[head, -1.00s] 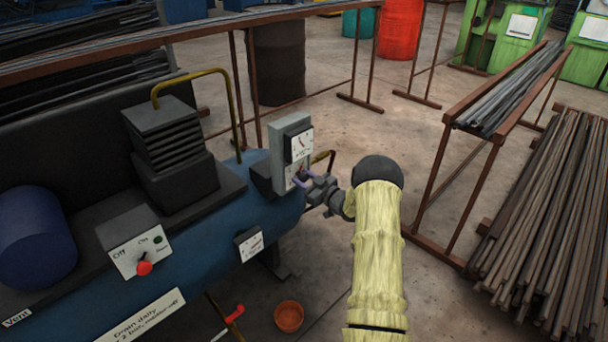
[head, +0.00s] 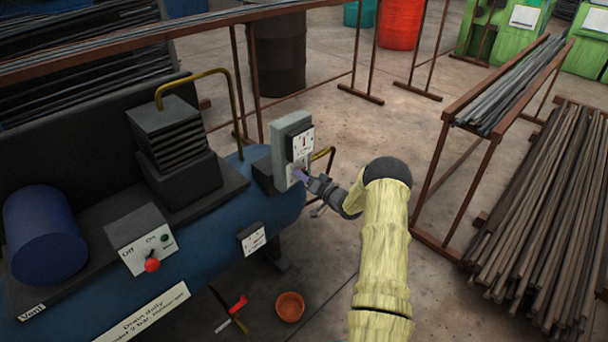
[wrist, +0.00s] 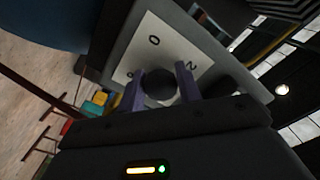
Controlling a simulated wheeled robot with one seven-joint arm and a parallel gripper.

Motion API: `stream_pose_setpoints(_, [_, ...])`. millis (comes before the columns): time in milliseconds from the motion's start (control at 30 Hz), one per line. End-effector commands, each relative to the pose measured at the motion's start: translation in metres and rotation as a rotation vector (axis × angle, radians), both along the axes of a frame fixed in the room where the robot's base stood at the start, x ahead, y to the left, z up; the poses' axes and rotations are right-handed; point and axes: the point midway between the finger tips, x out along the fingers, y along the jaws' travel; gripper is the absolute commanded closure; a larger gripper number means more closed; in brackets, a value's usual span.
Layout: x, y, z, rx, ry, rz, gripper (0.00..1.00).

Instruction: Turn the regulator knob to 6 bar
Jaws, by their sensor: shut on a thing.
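The regulator is a grey box (head: 281,150) on the right end of the blue compressor tank. A white gauge (head: 302,143) with a dark needle pointing roughly straight up is on its face. Below the gauge is a white dial plate, printed with 0 and 2 in the wrist view (wrist: 153,58); other marks are partly hidden. The dark round knob (wrist: 160,84) sits between my gripper's two purple fingers (wrist: 160,77), which are shut on it. In the head view my gripper (head: 300,175) reaches the box from the right and hides the knob. No pointer on the knob is readable.
A switch box with a red knob (head: 152,265) and a small gauge (head: 253,240) are on the tank. An orange pot (head: 290,306) is on the floor. A rod rack (head: 500,95) stands right.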

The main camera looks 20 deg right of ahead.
Motion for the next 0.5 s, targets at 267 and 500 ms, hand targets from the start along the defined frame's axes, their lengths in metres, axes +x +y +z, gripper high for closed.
stream_pose_setpoints(267, [-0.0019, -0.0006, -0.0018, 0.248, 0.097, -0.003, 0.88])
stream_pose_setpoints(500, [-0.0020, -0.0002, -0.0017, 0.461, 0.175, -0.004, 0.88])
